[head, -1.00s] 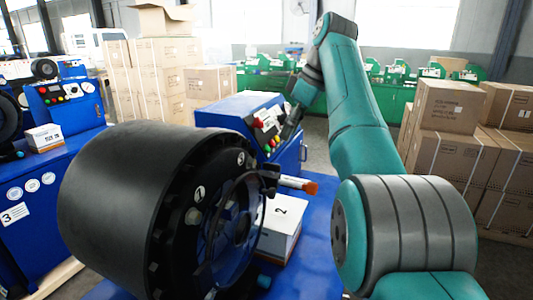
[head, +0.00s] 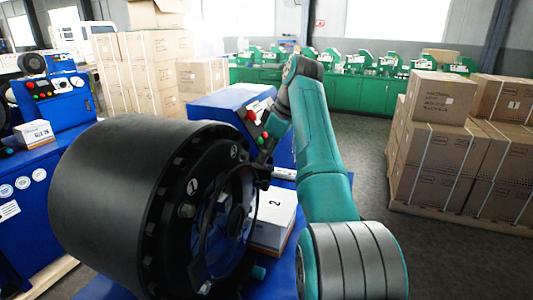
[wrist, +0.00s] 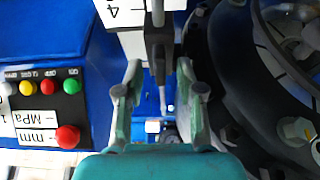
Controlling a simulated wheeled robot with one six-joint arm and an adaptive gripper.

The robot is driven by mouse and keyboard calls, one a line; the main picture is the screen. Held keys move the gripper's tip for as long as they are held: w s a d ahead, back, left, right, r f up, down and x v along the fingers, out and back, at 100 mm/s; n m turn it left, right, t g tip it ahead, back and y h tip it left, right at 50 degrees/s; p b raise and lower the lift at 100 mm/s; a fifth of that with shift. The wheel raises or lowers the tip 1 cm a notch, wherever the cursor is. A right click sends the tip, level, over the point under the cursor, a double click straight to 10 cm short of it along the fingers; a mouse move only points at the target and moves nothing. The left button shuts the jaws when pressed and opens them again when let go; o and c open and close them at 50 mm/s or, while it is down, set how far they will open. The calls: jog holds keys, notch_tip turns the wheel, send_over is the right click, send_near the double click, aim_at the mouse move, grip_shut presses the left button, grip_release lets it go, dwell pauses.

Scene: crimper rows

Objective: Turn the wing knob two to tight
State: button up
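The big black crimper head (head: 110,195) fills the left front of the head view, with number discs on its face. In the wrist view its dark ring (wrist: 215,75) is at the right. My gripper (wrist: 160,88) is open in the wrist view, with pale green fingers apart. A narrow dark upright part (wrist: 160,50) with a thin silver pin lies between the fingers, with gaps at both sides. I cannot tell whether it is wing knob two. In the head view the gripper end is largely lost against the dark ring and arm.
A blue control box with coloured buttons (wrist: 72,86) is close at the left of the wrist view. A white box marked 2 (head: 272,225) stands beside the head. Cartons (head: 435,120) are stacked at right, and clear floor (head: 360,150) lies behind my arm.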

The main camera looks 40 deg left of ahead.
grip_shut()
jog(key=shift+m, duration=0.3)
jog(key=m+t, duration=0.1)
jog(key=m, duration=0.2)
jog(key=shift+s+t, duration=0.1)
jog(key=shift+t, duration=0.2)
jog(key=m+t, duration=0.1)
jog(key=m, duration=0.3)
jog(key=shift+s, duration=0.1)
jog(key=m, duration=0.2)
jog(key=m+t+h, duration=0.1)
jog(key=m, duration=0.1)
jog(key=shift+a+t, duration=0.1)
jog(key=shift+t, duration=0.2)
jog(key=shift+m+t+h, duration=0.3)
jog(key=shift+m+h, duration=0.3)
jog(key=shift+m, duration=1)
